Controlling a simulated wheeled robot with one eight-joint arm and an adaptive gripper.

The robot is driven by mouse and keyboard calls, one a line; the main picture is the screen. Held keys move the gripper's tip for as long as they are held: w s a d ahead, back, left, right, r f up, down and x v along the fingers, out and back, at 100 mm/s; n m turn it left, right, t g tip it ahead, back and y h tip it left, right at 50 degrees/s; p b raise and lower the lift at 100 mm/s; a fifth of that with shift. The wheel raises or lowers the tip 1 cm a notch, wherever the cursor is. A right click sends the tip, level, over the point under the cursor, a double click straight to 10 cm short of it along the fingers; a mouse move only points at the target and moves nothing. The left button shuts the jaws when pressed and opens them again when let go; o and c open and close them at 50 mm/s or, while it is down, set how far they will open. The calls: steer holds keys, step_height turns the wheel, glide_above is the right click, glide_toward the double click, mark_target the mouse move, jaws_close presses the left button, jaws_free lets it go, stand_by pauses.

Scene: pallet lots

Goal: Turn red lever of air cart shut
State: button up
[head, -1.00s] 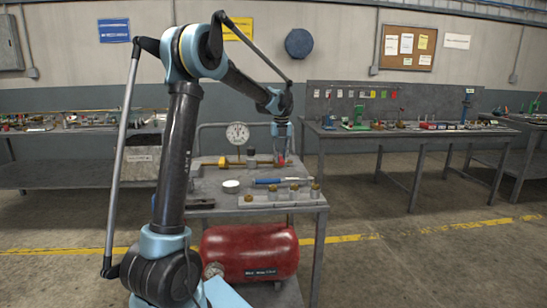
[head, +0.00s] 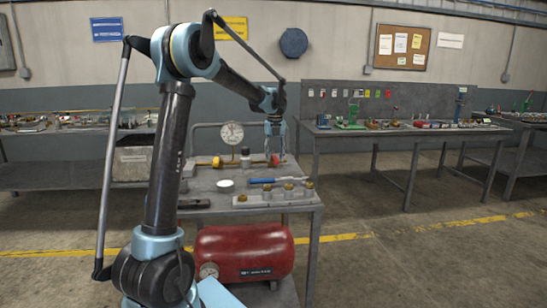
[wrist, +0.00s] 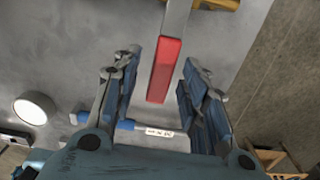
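The red lever (wrist: 164,68) shows in the wrist view as a red grip on a grey bar, running down from the top between my fingers. My gripper (wrist: 161,84) is open, with one blue finger on each side of the red grip and a visible gap on both sides. In the head view, my gripper (head: 275,148) points down over the back right of the air cart (head: 217,202), and a small red bit of the lever (head: 274,160) shows between the fingers. I cannot tell how deep the grip sits between them.
On the cart top are a pressure gauge (head: 231,133), a white round cap (head: 226,184), a blue-handled tool (head: 262,180) and a block with brass fittings (head: 270,197). A red tank (head: 244,253) sits below. Benches stand behind; floor at right is clear.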

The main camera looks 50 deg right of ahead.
mark_target(275, 158)
step_height(275, 158, up, 12)
steer(key=shift+f, duration=0.2)
stand_by(0.8)
